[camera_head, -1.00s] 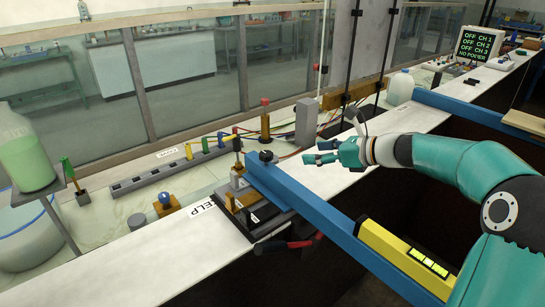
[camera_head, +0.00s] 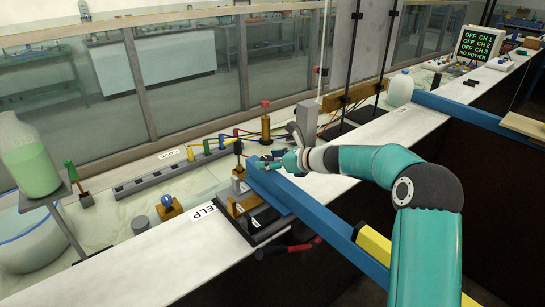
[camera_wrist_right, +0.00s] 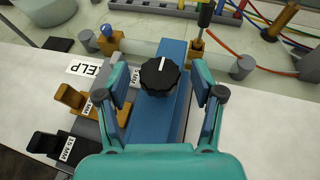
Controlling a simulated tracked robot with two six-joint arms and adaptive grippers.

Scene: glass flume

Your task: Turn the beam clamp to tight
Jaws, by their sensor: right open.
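The white mark points up and slightly right there. My right gripper (camera_wrist_right: 161,80) is open, with one finger on each side of the knob and a gap visible on both sides. In the head view my right gripper (camera_head: 272,164) is at the left end of the blue beam (camera_head: 310,208) and largely hides the knob. My left gripper is not in view.
A power strip with coloured plugs (camera_head: 170,174), a brass post (camera_head: 265,125) and cables lie behind. A green bottle (camera_head: 30,160) stands far left. The white ledge (camera_head: 180,255) is partly clear.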

